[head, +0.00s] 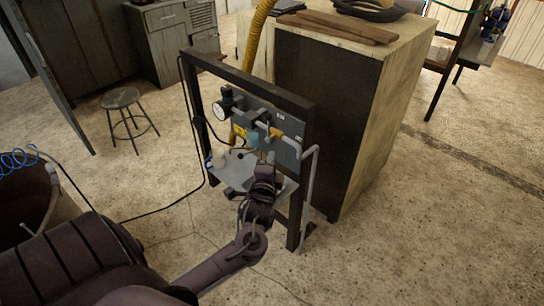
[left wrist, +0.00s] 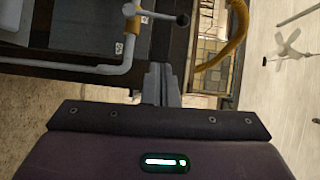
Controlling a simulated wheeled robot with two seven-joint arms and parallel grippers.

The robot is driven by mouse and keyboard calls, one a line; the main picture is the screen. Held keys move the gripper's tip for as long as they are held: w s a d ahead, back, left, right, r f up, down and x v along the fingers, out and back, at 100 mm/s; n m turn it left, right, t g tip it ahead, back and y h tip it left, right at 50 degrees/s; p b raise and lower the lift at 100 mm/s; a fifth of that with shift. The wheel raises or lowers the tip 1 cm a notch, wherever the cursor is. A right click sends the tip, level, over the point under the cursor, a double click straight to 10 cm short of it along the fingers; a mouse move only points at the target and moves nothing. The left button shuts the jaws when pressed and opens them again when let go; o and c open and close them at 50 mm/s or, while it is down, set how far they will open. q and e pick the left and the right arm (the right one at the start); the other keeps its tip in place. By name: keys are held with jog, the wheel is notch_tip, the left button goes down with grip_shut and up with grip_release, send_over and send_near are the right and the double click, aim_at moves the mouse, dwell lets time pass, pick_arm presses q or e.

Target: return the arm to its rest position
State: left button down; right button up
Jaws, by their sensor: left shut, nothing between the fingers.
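My left arm reaches in from the lower left of the head view. Its gripper (head: 266,158) is in front of the dark rack frame (head: 247,78), close to the small grey shelf and the lower part of the panel (head: 288,150). In the left wrist view the two fingers (left wrist: 157,82) are together with nothing between them. I cannot tell whether the gripper touches the rack. My right gripper is not in view.
The panel carries a round gauge (head: 221,111) and several fittings. A large wooden-sided cabinet (head: 385,110) stands right behind the rack. A stool (head: 121,98) stands at the left. A black cable crosses the floor. The floor left of the rack is mostly open.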

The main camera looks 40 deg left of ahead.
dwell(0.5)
pick_arm(q)
jog(key=s+d+f+n+g+h, duration=0.15)
jog(key=s+f, duration=0.35)
jog(key=f, duration=0.7)
jog(key=s+d+f+n+g+h, duration=0.1)
jog(key=s+d+f+g+h, duration=0.2)
jog(key=f, duration=0.9)
jog(key=s+d+f+n+g+h, duration=0.1)
jog(key=s+d+f+g, duration=0.15)
jog(key=s+f, duration=0.65)
jog(key=s+d+f+n+g+h, duration=0.1)
jog(key=s+d+f+n+g, duration=0.1)
jog(key=s+f, duration=0.7)
jog(key=s+d+f+n+g+h, duration=0.2)
jog(key=s+d+f+g, duration=0.3)
jog(key=s+f, duration=0.5)
jog(key=s+d+n, duration=0.1)
jog(key=s+d, duration=0.1)
jog(key=s, duration=0.5)
jog(key=shift+f+n+b, duration=0.15)
jog(key=shift+n+b, duration=0.15)
jog(key=shift+n, duration=0.05)
